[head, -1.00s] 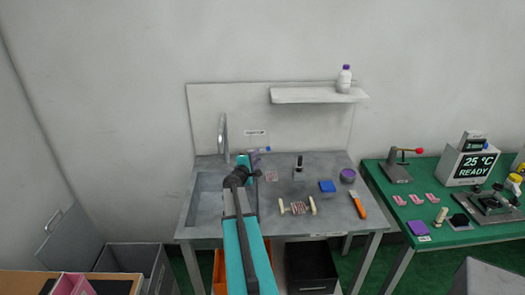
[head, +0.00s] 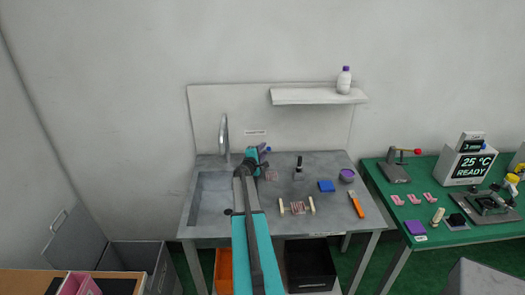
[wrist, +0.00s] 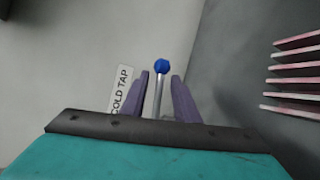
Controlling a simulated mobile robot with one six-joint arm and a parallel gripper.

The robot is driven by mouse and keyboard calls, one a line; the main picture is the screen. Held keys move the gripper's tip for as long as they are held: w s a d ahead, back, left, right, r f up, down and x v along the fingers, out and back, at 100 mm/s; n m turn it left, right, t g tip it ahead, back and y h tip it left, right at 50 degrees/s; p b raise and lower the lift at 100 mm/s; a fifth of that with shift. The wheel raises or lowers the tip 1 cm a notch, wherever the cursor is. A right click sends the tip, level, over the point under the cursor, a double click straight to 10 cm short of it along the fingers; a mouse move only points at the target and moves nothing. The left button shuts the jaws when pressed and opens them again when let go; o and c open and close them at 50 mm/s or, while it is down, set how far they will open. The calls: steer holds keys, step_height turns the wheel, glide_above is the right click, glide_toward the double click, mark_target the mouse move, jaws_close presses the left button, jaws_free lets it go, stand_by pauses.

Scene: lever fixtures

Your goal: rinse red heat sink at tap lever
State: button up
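The tap lever is a thin metal rod with a blue knob (wrist: 162,66), beside a label reading COLD TAP (wrist: 121,90). My gripper (wrist: 161,76) is open. In the wrist view its two purple fingers appear on either side of the rod, with gaps and no visible contact. In the head view the blue knob (head: 267,149) shows just right of my gripper (head: 263,154). A pinkish-red finned heat sink (head: 271,175) lies on the counter below it; fins also show at the wrist view's right edge (wrist: 295,72). Another reddish finned piece (head: 297,207) sits between two cream handles.
The curved tap spout (head: 224,138) stands behind the sink basin (head: 207,205) at left. A black upright item (head: 299,172), blue block (head: 326,186), purple cup (head: 347,176) and orange-handled tool (head: 357,206) occupy the counter's right. A shelf (head: 310,96) hangs above.

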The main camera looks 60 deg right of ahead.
steer(key=shift+d, duration=0.25)
jaws_close()
